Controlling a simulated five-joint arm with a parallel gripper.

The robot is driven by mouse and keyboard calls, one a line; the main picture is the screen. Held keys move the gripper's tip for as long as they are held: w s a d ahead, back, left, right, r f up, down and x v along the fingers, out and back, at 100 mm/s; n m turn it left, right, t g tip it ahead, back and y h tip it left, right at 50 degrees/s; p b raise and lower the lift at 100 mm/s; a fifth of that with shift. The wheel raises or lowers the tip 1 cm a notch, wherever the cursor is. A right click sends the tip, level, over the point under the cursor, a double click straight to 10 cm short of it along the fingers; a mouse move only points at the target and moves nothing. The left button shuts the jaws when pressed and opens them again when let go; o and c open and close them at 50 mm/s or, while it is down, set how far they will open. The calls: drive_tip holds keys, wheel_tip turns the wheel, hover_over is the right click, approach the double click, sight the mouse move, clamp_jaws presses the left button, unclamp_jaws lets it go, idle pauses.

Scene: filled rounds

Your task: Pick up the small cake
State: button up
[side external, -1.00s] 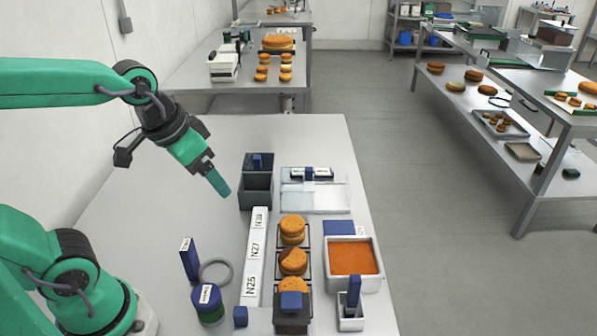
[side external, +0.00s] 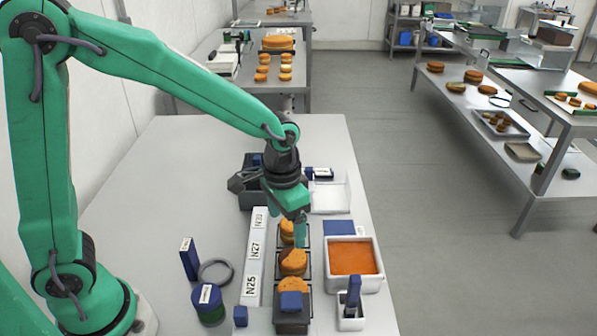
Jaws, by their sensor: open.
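Several small golden-brown filled cakes stand in a row of dark holders on the metal table. The far cake (side external: 287,231) is partly hidden behind my gripper (side external: 301,241). The middle cake (side external: 293,262) has a dark patch on top and stands clear in its holder. The near cake (side external: 292,284) has a blue block (side external: 291,302) in front of it that hides its lower part. My gripper points down with green fingers, open, at the far cake's right side in the picture. Whether it touches that cake I cannot tell.
A white label strip (side external: 254,262) runs left of the row. A white tray of orange filling (side external: 351,259) stands right. A dark bin (side external: 250,198) is behind.

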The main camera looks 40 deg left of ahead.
sight(294, 256)
drive_tip(key=shift+w+d+f, duration=0.15)
drive_tip(key=shift+d+f, duration=0.2)
drive_tip(key=shift+f, duration=0.2)
drive_tip(key=shift+w+d+f, duration=0.15)
drive_tip(key=shift+d+f, duration=0.15)
drive_tip(key=shift+f, duration=1.55)
drive_tip(key=shift+w+f, duration=0.1)
drive_tip(key=shift+f, duration=2.5)
drive_tip(key=c, duration=0.8)
